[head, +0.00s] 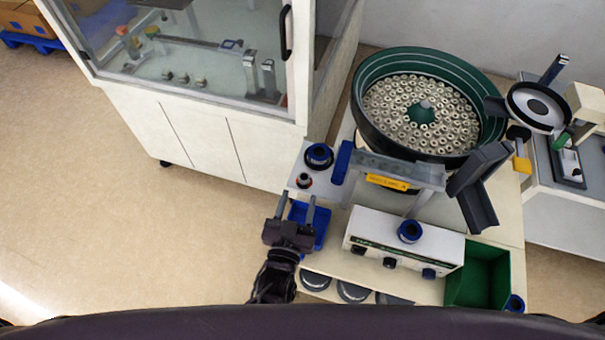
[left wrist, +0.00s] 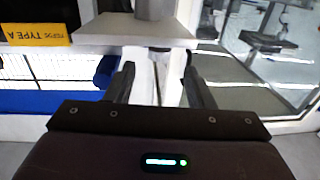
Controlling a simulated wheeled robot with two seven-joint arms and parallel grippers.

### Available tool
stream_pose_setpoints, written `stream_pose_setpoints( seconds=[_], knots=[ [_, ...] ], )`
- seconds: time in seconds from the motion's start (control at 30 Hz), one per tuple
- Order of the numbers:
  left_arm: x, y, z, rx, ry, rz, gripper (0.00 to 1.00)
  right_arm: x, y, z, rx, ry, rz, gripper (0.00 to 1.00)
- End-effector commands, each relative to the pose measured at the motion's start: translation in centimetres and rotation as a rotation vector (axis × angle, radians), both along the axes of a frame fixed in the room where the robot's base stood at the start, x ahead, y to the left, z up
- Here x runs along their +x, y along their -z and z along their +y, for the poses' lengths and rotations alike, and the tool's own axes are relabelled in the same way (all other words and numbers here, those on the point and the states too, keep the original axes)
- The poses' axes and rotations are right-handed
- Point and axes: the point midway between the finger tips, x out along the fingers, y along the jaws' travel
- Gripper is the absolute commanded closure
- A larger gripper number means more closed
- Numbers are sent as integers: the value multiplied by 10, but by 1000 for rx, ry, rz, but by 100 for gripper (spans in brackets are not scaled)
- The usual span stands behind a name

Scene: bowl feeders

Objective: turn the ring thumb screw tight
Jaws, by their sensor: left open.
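My left gripper (head: 296,203) is open, with its fingers pointing away from me over a blue tray (head: 320,222). I cannot tell for sure which part is the ring thumb screw. In the left wrist view the open fingers (left wrist: 158,82) show below a light plate (left wrist: 130,30) bearing a grey cylinder (left wrist: 155,8). A pale upright stands behind the gap. No grip on anything shows. My right gripper is not in view.
A green bowl feeder (head: 365,125) full of small rings stands at the back. A white control box (head: 375,230) with blue and dark knobs and a green bin (head: 478,270) are to the right. A yellow label (head: 388,182) marks the track. A glass-sided cabinet (head: 230,140) stands at the left.

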Motion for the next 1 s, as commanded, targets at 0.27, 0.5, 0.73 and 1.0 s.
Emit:
stream_pose_setpoints(
  seconds=[0.27, 0.5, 0.73, 1.0],
  knots=[
    [43, -3, -10, 0, 1, -1, 52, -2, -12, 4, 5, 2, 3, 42],
    [68, 0, -15, 0, 1, 2, 52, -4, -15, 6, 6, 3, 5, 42],
    [71, 0, -16, 0, 1, 3, 52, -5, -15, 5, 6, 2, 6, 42],
    [71, 1, -16, 1, 1, 3, 75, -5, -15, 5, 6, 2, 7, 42]
  ],
)
